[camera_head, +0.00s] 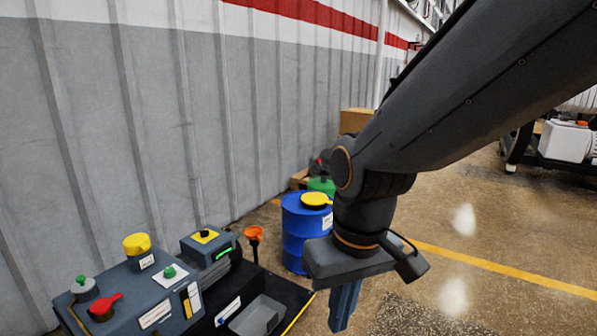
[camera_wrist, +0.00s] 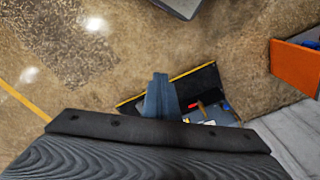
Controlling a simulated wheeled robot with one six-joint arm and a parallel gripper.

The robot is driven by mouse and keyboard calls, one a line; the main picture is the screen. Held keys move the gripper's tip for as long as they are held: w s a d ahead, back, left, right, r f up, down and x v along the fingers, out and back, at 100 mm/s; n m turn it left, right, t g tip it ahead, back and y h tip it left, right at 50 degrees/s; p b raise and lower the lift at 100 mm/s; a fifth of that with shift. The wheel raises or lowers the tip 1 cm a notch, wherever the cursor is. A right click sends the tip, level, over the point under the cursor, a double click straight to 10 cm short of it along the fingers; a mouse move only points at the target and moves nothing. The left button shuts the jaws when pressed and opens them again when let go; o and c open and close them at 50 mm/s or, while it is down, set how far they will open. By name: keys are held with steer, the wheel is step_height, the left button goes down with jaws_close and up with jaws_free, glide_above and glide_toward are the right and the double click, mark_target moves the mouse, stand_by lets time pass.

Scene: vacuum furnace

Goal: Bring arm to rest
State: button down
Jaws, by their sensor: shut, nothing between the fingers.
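My arm reaches in from the upper right in the head view, its wrist hanging down. My gripper (camera_head: 343,308) points at the floor, to the right of the control bench (camera_head: 292,292) and in front of the blue drum (camera_head: 297,225). Its fingers are together with nothing between them. In the wrist view, my gripper (camera_wrist: 158,92) shows as one narrow blue-grey shape over the floor, in front of the dark bench edge (camera_wrist: 190,92). The drum is partly close behind my wrist in the head view.
The control panel (camera_head: 130,290) carries a red handle (camera_head: 104,305), a yellow knob (camera_head: 137,244) and green knobs. The ribbed wall (camera_head: 150,120) runs along the left. Open floor (camera_head: 480,260) lies to the right. An orange box (camera_wrist: 295,66) shows in the wrist view.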

steer(key=s+d+r+m+p, duration=0.4)
steer(key=d+r+p, duration=0.9)
steer(key=p, duration=0.8)
steer(key=shift+r+g+h, duration=0.2)
steer(key=shift+g+h, duration=0.2)
